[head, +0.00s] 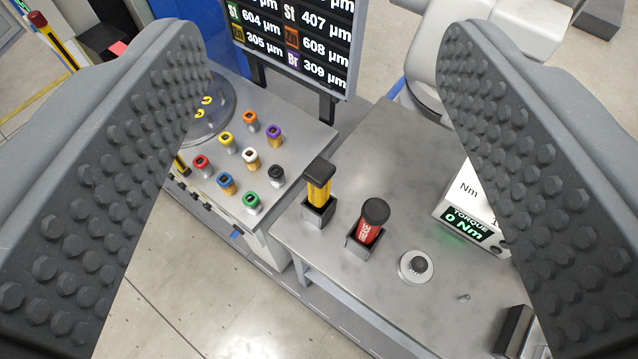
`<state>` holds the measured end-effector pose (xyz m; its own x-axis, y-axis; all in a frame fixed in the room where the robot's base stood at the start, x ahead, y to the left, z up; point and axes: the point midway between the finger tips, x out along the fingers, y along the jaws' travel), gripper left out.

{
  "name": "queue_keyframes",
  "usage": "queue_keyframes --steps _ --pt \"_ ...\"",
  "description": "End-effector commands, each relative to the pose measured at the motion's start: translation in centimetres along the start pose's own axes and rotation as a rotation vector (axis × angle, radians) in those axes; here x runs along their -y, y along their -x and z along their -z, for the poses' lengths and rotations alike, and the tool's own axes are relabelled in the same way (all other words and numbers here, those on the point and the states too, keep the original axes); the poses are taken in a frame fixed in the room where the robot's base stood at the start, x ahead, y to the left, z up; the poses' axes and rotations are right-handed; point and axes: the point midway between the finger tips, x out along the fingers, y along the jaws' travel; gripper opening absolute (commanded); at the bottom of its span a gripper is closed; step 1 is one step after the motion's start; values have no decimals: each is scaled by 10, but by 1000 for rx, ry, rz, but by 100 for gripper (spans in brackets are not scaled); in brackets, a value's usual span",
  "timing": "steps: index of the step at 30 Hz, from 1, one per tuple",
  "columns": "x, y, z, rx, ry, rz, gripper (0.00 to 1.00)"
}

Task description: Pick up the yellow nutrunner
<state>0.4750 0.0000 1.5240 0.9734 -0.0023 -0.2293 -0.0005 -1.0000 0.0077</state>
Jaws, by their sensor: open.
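The yellow nutrunner (319,190) stands upright in a small dark holder on the grey metal bench (400,165). It has a yellow body and a black top. My gripper (325,165) is open, with one studded finger pad at the left and one at the right of the view. The nutrunner lies in the gap between the pads as seen from here, below and beyond them. Nothing is held. The lower end of the nutrunner is hidden in its holder.
A red tool (371,222) with a black top stands close to the right. A round knob (416,265) and a torque display (468,215) are farther right. Several coloured capped pieces (250,158) stand on the left table, with a screen (298,45) behind.

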Motion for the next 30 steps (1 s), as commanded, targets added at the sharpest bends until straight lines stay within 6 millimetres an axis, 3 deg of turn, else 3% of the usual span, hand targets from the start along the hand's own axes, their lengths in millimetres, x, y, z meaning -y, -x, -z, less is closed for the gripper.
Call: queue_keyframes --steps 5,8,12,18,24,30 --pt "4 -40 -37 87 185 -46 58" --pt "10 -81 -81 189 427 -87 58" --pt "21 -139 -156 359 869 -116 58" --pt "35 -198 -259 583 1536 -75 58" --pt "50 -234 -350 759 2188 49 58" --pt "62 -251 -406 843 2640 177 58"
